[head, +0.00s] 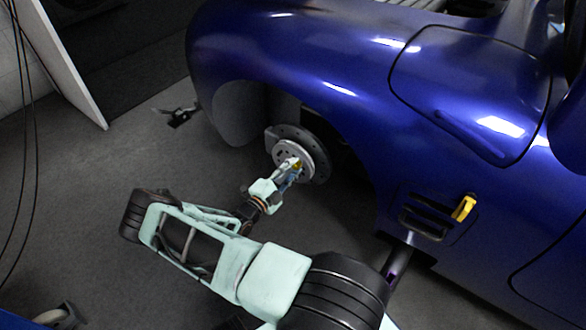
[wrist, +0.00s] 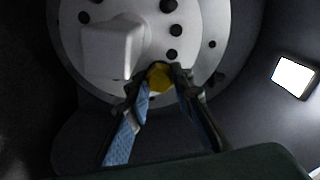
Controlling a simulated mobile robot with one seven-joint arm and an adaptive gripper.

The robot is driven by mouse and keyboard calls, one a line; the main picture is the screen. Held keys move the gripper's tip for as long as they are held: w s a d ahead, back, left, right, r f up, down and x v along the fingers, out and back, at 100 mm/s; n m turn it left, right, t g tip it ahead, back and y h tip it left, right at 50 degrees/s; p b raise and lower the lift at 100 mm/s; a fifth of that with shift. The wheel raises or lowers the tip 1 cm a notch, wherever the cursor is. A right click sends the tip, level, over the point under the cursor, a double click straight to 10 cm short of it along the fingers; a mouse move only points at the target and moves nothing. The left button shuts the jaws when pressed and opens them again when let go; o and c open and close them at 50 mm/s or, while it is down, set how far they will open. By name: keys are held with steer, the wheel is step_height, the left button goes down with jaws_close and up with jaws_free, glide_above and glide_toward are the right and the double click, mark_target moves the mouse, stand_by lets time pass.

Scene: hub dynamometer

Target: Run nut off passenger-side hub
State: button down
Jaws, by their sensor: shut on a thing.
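The hub (head: 292,158) with its dark brake disc (head: 318,150) sits in the wheel arch of the blue car. In the wrist view the hub face (wrist: 200,40) is pale, with several dark round holes or studs and a blocky centre piece (wrist: 112,45). A yellow nut (wrist: 159,77) is at the lower part of the hub face. My gripper (wrist: 160,82) is shut on the nut, one finger on each side. The nut's far side is hidden.
The blue car body (head: 300,60) and its fender surround the hub above and to the right. A yellow object (head: 464,208) is on the car's side vent. A small dark item (head: 178,117) lies on the floor at left. The grey floor (head: 80,200) at left is mostly clear.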

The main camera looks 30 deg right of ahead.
steer(key=n, duration=0.5)
steer(key=shift+n, duration=0.3)
steer(key=c, duration=1.8)
jaws_free()
steer(key=shift+c, duration=0.2)
steer(key=m, duration=1.2)
steer(key=shift+p, duration=0.35)
steer(key=shift+c, duration=0.3)
